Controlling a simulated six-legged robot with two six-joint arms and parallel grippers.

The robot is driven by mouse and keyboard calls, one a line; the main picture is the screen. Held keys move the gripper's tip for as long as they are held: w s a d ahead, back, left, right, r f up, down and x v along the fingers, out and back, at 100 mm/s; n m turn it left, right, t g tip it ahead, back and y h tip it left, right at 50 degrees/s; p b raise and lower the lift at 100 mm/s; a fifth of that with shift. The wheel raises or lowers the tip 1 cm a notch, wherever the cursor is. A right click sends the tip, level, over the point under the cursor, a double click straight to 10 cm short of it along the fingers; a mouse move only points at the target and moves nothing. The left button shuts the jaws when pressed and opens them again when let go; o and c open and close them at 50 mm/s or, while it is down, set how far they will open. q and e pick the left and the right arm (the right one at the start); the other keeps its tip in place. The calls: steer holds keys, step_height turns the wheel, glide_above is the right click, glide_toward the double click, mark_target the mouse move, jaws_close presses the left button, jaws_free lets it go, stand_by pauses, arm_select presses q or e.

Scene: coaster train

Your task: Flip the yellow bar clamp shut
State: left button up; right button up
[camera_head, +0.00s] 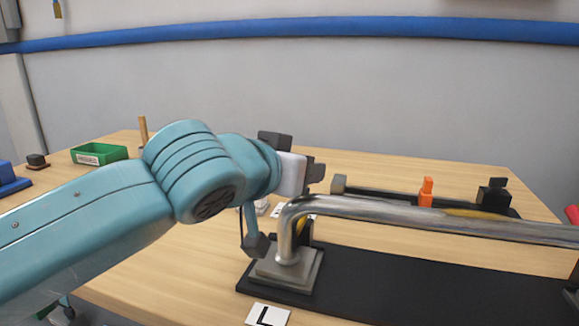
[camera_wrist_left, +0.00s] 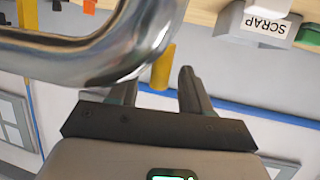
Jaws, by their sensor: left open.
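A thick chrome bar (camera_head: 400,206) bends down at its left end into a grey block (camera_head: 287,270) on a black base. My left gripper (camera_head: 312,178) is beside the bar's bend. In the wrist view its fingers (camera_wrist_left: 156,92) are apart; contact with the yellow part cannot be told.
A black rail with an orange clip (camera_head: 426,192) lies behind the bar. A card marked L (camera_head: 268,315) lies in front. A green bin (camera_head: 98,153) stands at the back left. A grey box marked SCRAP (camera_wrist_left: 268,22) shows in the wrist view. Table behind the rail is clear.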

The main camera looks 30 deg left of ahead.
arm_select(q)
steer(key=a+p+v, duration=0.1)
steer(key=p+v, duration=0.2)
steer(key=v, duration=1.3)
steer(key=shift+d, duration=0.4)
steer(key=shift+s+r, duration=0.1)
steer(key=shift+s, duration=0.05)
